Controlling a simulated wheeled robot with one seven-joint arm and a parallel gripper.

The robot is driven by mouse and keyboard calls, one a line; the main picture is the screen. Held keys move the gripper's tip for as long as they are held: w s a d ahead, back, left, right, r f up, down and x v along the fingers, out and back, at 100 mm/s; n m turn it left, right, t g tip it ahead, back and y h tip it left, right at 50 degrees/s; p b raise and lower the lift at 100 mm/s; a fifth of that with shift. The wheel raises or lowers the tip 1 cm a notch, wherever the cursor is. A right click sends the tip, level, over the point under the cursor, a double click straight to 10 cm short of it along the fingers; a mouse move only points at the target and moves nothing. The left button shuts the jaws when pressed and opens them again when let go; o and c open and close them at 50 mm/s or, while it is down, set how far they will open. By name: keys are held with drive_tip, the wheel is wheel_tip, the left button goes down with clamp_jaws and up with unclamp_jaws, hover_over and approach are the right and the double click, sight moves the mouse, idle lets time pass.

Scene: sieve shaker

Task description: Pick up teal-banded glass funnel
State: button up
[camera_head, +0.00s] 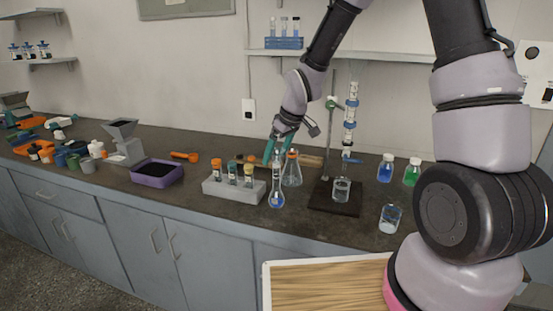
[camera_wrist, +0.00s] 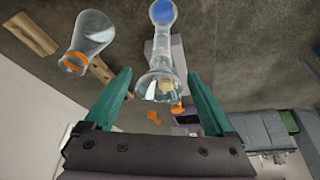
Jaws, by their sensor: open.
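The clear glass funnel (camera_wrist: 158,86) shows in the wrist view with its wide mouth toward my camera, and I cannot make out a teal band. It appears to sit on the neck of a round-bottomed flask with blue liquid (camera_head: 276,197); the blue also shows in the wrist view (camera_wrist: 162,12). My gripper (camera_head: 275,160) has teal fingers and is open above the flask. In the wrist view the fingers (camera_wrist: 158,80) stand on either side of the funnel, with a gap on each side. In the head view the fingers partly hide the funnel.
A conical flask with an orange collar (camera_head: 291,172) stands close on the right. A grey rack with capped vials (camera_head: 232,190) stands on the left. A stand (camera_head: 335,196) with a glass column is farther right. A purple tray (camera_head: 157,174) lies farther left.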

drive_tip(key=c, duration=1.3)
drive_tip(key=shift+c, duration=0.2)
